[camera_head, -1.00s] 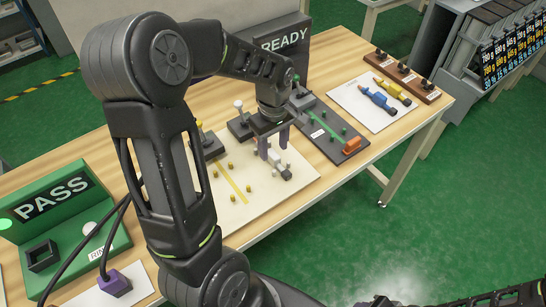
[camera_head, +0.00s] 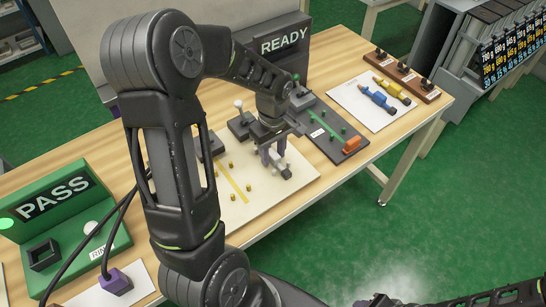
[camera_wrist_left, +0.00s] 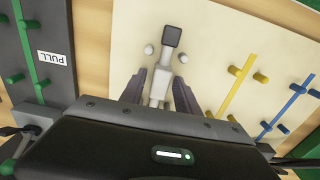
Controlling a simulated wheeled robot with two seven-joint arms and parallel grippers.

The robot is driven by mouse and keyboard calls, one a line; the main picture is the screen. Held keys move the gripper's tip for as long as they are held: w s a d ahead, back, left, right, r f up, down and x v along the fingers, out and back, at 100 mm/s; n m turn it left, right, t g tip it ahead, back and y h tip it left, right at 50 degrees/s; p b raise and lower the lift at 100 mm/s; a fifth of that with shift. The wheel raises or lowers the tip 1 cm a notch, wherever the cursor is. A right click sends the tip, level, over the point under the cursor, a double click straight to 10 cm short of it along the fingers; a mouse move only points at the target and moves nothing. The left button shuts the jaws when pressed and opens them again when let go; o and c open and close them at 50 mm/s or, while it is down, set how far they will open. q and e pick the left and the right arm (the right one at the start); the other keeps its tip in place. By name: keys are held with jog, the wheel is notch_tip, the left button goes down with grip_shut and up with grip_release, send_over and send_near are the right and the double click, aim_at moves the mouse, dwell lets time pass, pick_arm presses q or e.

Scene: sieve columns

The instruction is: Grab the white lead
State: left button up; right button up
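The white lead (camera_wrist_left: 161,65), a pale plug with a dark square end, lies on the cream board (camera_wrist_left: 215,45) between two white pegs. It also shows in the head view (camera_head: 281,164), partly hidden by my fingers. My left gripper (camera_wrist_left: 160,78) is over the lead, its purple-grey fingers on either side of the plug. A narrow gap seems to show between each finger and the plug, so it looks open around the lead. The left gripper (camera_head: 273,158) points down at the board in the head view. My right gripper is not in view.
Yellow pegs and a yellow strip (camera_head: 233,175) are on the board beside the lead. A dark "PULL" panel (camera_head: 335,135) with green pegs and an orange block is to the right. Blue (camera_head: 378,97) and yellow (camera_head: 393,91) leads lie on a white sheet. A green PASS stand (camera_head: 65,215) is left.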

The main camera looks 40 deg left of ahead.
aim_at(273, 153)
pick_arm(q)
grip_shut()
dwell(0.5)
notch_tip(273, 153, up, 10)
jog(key=shift+b, duration=0.3)
dwell(0.6)
